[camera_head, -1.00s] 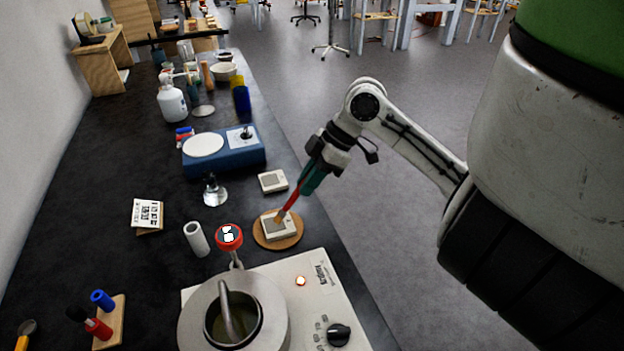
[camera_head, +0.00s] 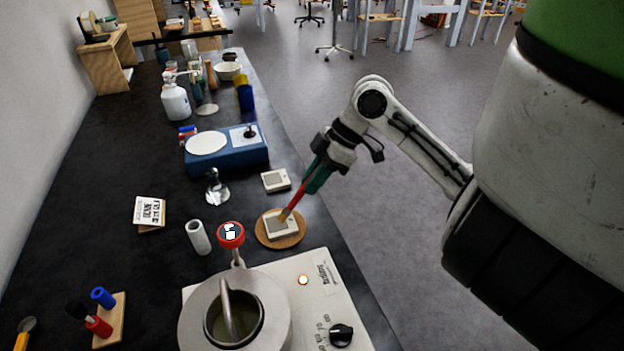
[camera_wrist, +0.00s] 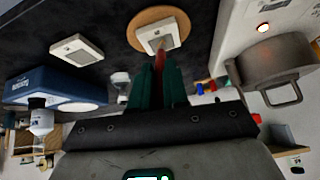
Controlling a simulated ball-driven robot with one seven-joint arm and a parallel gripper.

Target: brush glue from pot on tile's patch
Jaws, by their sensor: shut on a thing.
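My gripper (camera_head: 319,172) is shut on a brush (camera_head: 293,203) with a red handle, tilted down to the left. The brush tip is at the grey patch of a pale square tile (camera_head: 282,233), which lies on a round cork mat (camera_head: 265,239). In the wrist view the green fingers (camera_wrist: 158,78) point at the tile (camera_wrist: 172,24), and the brush ends over its patch; whether the bristles touch cannot be told.
A second tile (camera_head: 276,180) lies behind the mat. A blue scale-like device (camera_head: 226,160), a small glass flask (camera_head: 216,190), a white cylinder (camera_head: 198,237) and a red-rimmed gauge (camera_head: 231,235) stand nearby. Marker pens in a wooden block (camera_head: 112,318) stand front left.

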